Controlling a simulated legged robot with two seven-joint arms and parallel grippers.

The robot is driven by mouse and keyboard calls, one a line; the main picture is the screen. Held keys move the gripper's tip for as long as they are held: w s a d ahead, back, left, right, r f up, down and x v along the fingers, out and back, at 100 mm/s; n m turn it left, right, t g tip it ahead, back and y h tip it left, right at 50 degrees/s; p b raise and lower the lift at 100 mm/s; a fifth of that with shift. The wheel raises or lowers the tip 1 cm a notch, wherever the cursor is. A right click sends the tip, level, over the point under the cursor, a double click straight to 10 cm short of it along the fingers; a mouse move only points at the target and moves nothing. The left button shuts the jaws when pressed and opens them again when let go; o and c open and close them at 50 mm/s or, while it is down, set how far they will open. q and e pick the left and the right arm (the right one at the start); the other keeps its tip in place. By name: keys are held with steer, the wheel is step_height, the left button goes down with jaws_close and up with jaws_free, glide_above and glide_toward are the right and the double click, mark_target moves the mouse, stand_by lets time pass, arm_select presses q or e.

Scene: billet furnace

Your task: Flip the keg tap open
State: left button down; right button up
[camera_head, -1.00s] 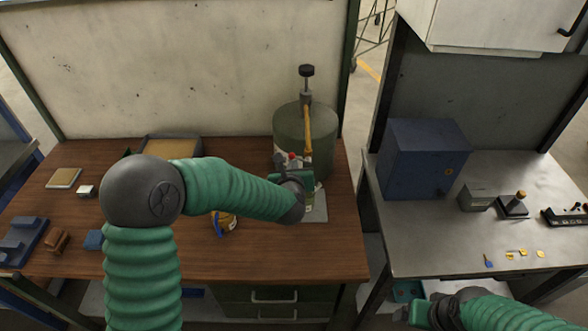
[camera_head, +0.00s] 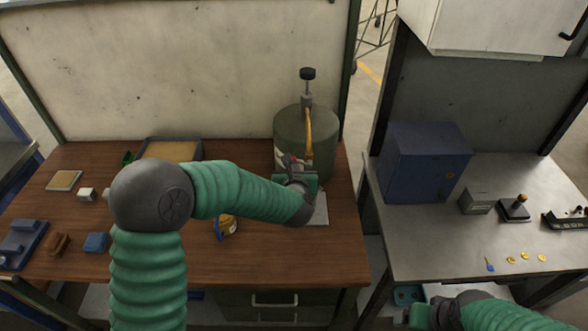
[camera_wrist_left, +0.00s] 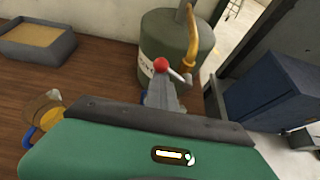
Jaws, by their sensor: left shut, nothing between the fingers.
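The green keg (camera_head: 290,128) stands at the back right of the wooden bench, with a black-knobbed pump (camera_head: 307,75) on top and a yellow hose (camera_head: 308,130) down its front. In the left wrist view the keg (camera_wrist_left: 158,40) carries a tap with a red ball (camera_wrist_left: 160,65) and a metal lever (camera_wrist_left: 180,76). My left gripper (camera_head: 297,168) is at the tap in front of the keg, shut and empty. In the wrist view its fingers (camera_wrist_left: 163,95) lie just below the red ball; contact cannot be told. My right gripper (camera_head: 418,314) is low at the right, its jaws unclear.
A blue cabinet (camera_head: 425,163) stands on the metal table to the right. A tray (camera_head: 172,148) sits at the bench's back, and a yellow and blue item (camera_head: 226,226) lies under my left arm. The bench's front middle is mostly clear.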

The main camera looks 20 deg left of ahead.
arm_select(q)
steer(key=shift+r, duration=0.1)
steer(key=m+y, duration=0.1)
steer(key=d+r+m+y, duration=0.1)
steer(key=m+y, duration=0.1)
steer(key=m, duration=0.1)
steer(key=shift+w+d+r+g+b, duration=0.2)
steer(key=shift+d+r+g+b, duration=0.1)
steer(key=shift+r+b, duration=0.05)
steer(key=d+m+y+b, duration=0.1)
steer(key=r+m+y+b, duration=0.1)
steer(key=b, duration=0.1)
steer(key=shift+w+d+m, duration=0.3)
steer(key=shift+d+m, duration=0.05)
steer(key=shift+m, duration=0.05)
steer(key=shift+r, duration=0.15)
stand_by(0.4)
